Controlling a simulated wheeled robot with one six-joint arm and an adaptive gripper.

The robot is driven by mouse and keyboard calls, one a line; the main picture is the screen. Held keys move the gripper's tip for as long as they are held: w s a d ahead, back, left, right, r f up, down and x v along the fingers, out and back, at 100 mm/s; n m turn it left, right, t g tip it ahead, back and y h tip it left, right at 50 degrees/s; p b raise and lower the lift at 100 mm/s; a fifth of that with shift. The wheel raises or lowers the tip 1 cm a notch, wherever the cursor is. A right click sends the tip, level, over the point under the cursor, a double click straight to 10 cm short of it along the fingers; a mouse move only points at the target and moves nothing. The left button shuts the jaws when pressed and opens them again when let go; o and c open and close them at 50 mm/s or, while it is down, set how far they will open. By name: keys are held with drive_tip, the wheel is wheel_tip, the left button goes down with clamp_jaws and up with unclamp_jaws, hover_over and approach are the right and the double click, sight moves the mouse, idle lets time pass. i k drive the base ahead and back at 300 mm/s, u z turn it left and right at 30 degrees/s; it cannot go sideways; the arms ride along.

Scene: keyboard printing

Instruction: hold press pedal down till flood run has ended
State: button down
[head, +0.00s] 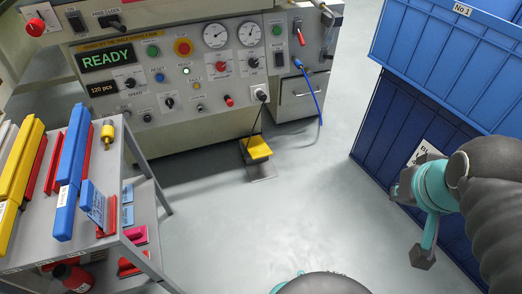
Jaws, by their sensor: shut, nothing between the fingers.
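Nothing touches the pedal. The panel's display (106,57) reads "READY" in green. My gripper (422,258) hangs at the right of the picture, in front of the blue bins and well to the right of the pedal. It is shut and empty, with its dark tip pointing down.
Blue bins (395,115) stand at the right. A blue hose (313,90) hangs beside a drawer. The grey floor (245,225) between cart and bins is clear.

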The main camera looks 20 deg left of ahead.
sight(257, 148)
drive_tip(key=u, duration=0.3)
drive_tip(key=i, duration=0.9)
drive_tip(key=z, duration=0.2)
